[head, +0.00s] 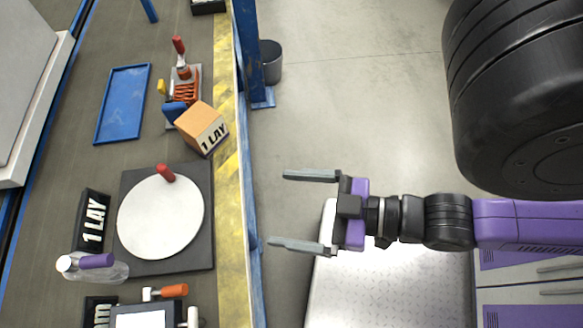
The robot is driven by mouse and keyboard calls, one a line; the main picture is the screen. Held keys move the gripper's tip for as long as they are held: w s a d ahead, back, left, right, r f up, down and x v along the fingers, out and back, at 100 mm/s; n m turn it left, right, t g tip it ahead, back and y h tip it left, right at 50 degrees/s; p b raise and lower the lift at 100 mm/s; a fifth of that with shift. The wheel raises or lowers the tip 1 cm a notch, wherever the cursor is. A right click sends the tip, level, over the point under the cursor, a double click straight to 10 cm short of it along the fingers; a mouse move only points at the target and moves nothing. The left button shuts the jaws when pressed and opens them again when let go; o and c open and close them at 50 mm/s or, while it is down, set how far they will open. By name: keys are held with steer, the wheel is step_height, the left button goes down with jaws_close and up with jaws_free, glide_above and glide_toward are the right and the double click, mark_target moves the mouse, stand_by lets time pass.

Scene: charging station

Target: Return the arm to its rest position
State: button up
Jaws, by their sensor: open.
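My gripper (306,210) is open, with its two grey fingers apart and nothing between them. It points left, toward the yellow-striped edge of the workbench (138,158). The fingertips are to the right of that edge in the picture, over the floor side. My purple and black arm stretches in from the right side of the head view.
On the bench are a round white plate (150,222) on a dark square, a cardboard box (201,127), a blue tray (122,104), a clear bottle (108,269) and tools. A blue post (250,50), a bin (270,62) and a purple-fronted cabinet (530,305) stand nearby.

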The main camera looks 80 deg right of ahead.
step_height(320, 180, up, 13)
steer(key=p, duration=1.3)
